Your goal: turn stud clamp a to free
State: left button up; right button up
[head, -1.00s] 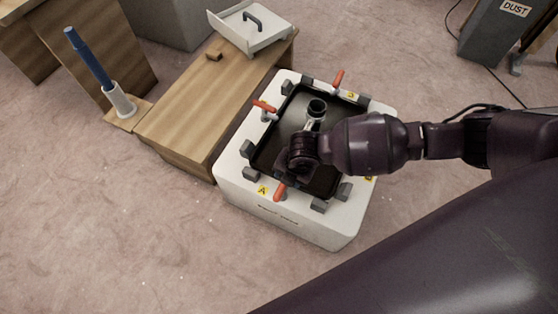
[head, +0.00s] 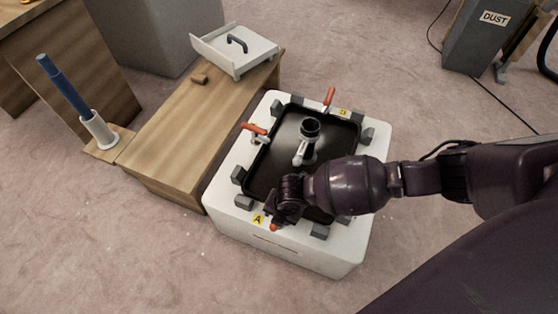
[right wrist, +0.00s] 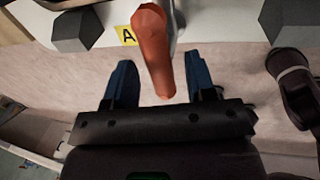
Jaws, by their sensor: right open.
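Stud clamp a has an orange handle (head: 274,227) at the near edge of the white box, beside the yellow label A (head: 258,219). In the head view my right gripper (head: 279,215) covers most of this clamp, and only the handle's end shows. In the right wrist view the orange handle (right wrist: 153,45) reaches between the two blue fingers of my open right gripper (right wrist: 160,82). Clear gaps show on both sides of the handle, so the fingers do not appear to grip it. My left gripper is not in view.
The white box (head: 222,196) holds a black tray (head: 266,172) with an upright pipe fitting (head: 309,130). Two other orange-handled clamps, left (head: 255,129) and far (head: 329,97), and several grey blocks stand around its rim. A wooden bench (head: 190,115) stands at the left.

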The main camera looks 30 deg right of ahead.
jog(key=c, duration=0.9)
